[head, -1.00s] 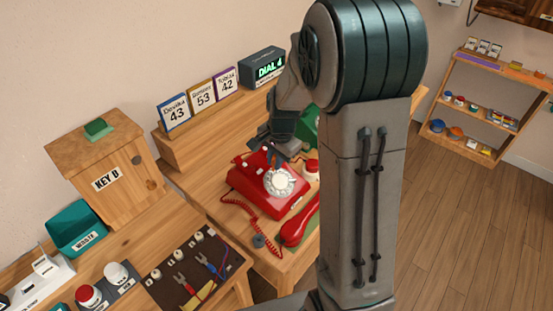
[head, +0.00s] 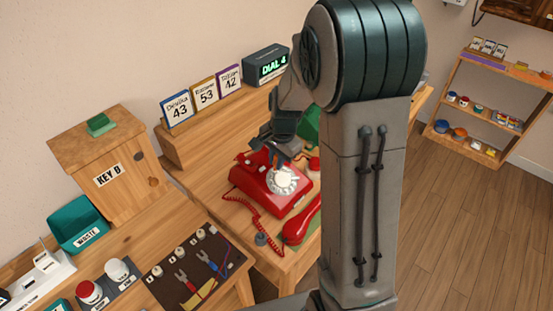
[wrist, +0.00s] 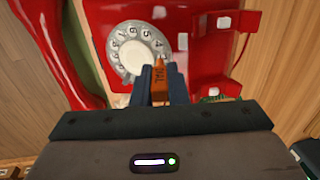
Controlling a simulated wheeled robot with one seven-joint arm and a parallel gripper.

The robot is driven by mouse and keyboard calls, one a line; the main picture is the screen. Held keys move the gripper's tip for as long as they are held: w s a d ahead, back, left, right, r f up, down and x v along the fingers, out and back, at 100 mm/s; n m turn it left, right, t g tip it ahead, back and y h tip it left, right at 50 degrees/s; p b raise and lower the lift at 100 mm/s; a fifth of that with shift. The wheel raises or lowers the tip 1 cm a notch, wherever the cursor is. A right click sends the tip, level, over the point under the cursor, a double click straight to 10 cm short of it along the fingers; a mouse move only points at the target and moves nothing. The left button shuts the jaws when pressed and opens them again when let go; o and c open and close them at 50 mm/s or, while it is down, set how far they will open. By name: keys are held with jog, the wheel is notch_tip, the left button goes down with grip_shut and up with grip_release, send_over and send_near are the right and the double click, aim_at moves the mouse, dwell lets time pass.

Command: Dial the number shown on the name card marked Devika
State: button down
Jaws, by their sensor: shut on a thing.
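The Devika card (head: 179,110) shows 43 and stands leftmost of three cards on the wooden ledge. A display (head: 267,66) beside them reads "DIAL 4". The red phone (head: 260,185) sits on the table with its pale round dial (head: 283,180) facing up; its handset (head: 302,219) lies off the phone. My gripper (head: 281,150) is over the phone by the dial. In the wrist view, the blue fingers of my gripper (wrist: 164,83) are shut on an orange stick (wrist: 176,82) marked "DIAL". Its tip is at the dial's edge (wrist: 122,60); I cannot tell whether it touches.
The other cards show 53 (head: 204,95) and 42 (head: 229,81). A wooden key box (head: 110,160), a teal waste bin (head: 78,222) and a dark tool mat (head: 165,285) are at left. The coiled red cord (head: 238,202) hangs beside the phone. My arm hides the table's right part.

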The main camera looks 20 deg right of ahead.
jog(key=shift+w+f+b, duration=0.15)
jog(key=shift+f+b, duration=0.15)
jog(key=shift+f, duration=0.15)
dwell(0.5)
jog(key=shift+w+d, duration=0.25)
jog(key=shift+d, duration=0.25)
jog(key=shift+d+f, duration=0.15)
jog(key=shift+d, duration=0.55)
jog(key=shift+s+d+f+b, duration=0.1)
jog(key=shift+d+f+b, duration=0.1)
jog(key=shift+d+b, duration=0.3)
jog(key=shift+d+f, duration=0.1)
